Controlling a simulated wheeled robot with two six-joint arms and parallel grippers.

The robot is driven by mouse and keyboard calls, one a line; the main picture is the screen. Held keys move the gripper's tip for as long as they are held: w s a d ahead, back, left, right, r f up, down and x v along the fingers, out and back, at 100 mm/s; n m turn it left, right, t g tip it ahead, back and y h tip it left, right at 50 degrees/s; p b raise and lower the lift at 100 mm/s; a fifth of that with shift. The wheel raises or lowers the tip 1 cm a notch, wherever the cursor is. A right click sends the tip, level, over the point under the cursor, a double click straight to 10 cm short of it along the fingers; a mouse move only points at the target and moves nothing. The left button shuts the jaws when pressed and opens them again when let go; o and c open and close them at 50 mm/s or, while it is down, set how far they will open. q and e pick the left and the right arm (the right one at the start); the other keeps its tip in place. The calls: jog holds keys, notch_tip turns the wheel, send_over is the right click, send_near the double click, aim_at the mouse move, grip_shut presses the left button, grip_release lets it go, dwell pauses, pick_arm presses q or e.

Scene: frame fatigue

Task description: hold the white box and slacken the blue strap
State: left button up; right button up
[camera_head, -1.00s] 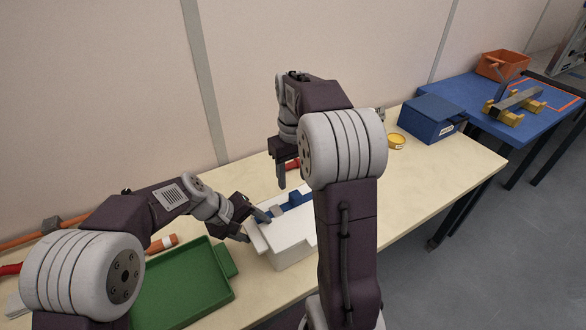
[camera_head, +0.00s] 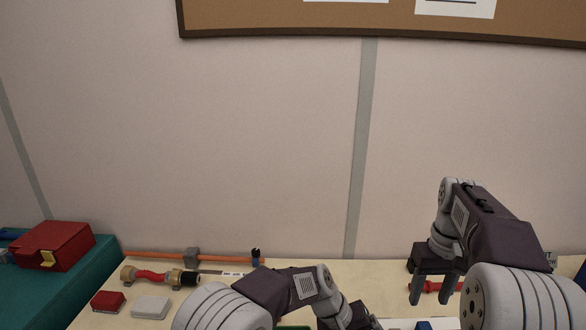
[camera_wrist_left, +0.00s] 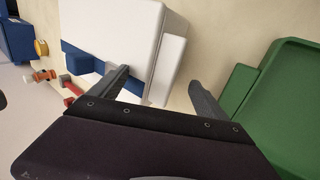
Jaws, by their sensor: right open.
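The white box (camera_wrist_left: 115,30) fills the upper left of the left wrist view, with a blue part (camera_wrist_left: 80,60), seemingly the strap, along its lower side. Only a sliver of the box (camera_head: 395,324) and a bit of blue (camera_head: 425,325) show at the head view's bottom edge. My left gripper (camera_wrist_left: 158,76) is open, one finger over the box by the blue part, the other beyond its end lip. The lip lies between them, with a gap to the outer finger. My right gripper (camera_head: 431,290) is open and empty, pointing down above the table near the box.
A green tray (camera_wrist_left: 285,100) lies close beside the box. A red-handled tool (camera_head: 435,287) lies behind my right gripper. At left are a red block (camera_head: 108,301), a grey block (camera_head: 151,307), a red-and-tan tool (camera_head: 160,277) and an orange bar (camera_head: 150,256).

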pick_arm(q)
jog(key=v, duration=1.2)
jog(key=shift+s, duration=0.1)
